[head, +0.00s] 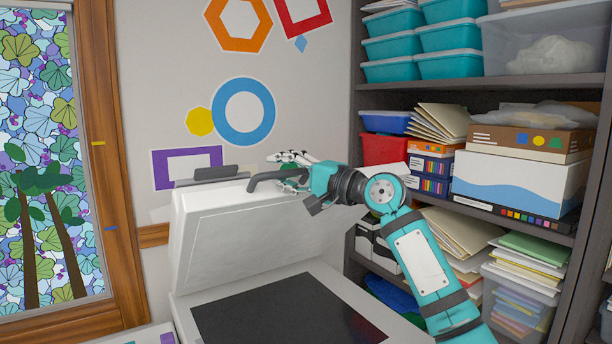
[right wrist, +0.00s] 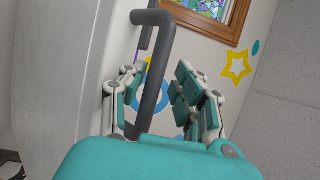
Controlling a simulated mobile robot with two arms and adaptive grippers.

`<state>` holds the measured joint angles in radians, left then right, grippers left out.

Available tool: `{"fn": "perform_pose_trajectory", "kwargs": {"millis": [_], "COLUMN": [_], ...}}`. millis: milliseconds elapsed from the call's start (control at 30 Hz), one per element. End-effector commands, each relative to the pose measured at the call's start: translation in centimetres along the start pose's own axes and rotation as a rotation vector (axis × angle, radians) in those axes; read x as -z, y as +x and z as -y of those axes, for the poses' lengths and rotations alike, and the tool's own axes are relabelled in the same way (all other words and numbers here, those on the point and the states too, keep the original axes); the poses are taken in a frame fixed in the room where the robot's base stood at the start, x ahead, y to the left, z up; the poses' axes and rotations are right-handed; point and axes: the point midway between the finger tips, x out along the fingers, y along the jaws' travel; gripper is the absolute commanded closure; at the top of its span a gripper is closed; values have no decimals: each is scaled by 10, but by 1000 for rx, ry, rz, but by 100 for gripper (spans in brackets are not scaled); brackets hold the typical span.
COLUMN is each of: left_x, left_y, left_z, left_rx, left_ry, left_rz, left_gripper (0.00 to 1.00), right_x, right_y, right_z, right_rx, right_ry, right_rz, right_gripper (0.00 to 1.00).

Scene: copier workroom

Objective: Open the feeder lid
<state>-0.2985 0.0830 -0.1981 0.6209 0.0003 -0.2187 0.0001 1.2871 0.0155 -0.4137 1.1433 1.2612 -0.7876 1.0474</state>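The feeder lid (head: 240,228) is white and stands raised and tilted back over the copier's dark glass (head: 285,318) in the head view. A dark grey bar handle (head: 264,181) sticks out near its top edge. My right gripper (head: 284,170) is at this handle, at the lid's upper right. In the right wrist view the handle (right wrist: 158,85) runs between the spread fingers of the gripper (right wrist: 160,82), closer to the left finger. The right finger stands apart from it. Whether the left finger touches the handle is unclear. My left gripper is not in view.
A dark shelf unit (head: 470,82) with teal bins, boxes and papers stands close on the right, behind my right arm. A wall with coloured shapes (head: 243,112) is behind the lid. A wood-framed window (head: 105,150) is at left.

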Motion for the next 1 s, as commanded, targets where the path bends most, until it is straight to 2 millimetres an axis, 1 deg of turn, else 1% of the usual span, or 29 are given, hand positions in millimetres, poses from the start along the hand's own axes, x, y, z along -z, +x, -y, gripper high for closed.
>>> {"fn": "perform_pose_trajectory", "kwargs": {"millis": [300,400,500,600,700,1000], "left_x": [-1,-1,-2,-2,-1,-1], "left_y": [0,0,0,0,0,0], "left_z": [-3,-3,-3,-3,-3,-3], "left_rx": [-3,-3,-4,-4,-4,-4], "left_ry": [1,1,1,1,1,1], "left_rz": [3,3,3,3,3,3], "left_gripper": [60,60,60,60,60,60], "right_x": [2,1,1,1,1,1], "right_y": [-67,-86,-100,-109,-113,-114], "right_z": [-1,0,1,1,1,0], "right_rx": [1,2,2,2,2,1], "right_ry": [-3,-2,-3,-2,-1,-1], "right_rz": [-5,-5,-5,-4,-3,-3], "right_gripper": [70,70,70,70,70,70]}}
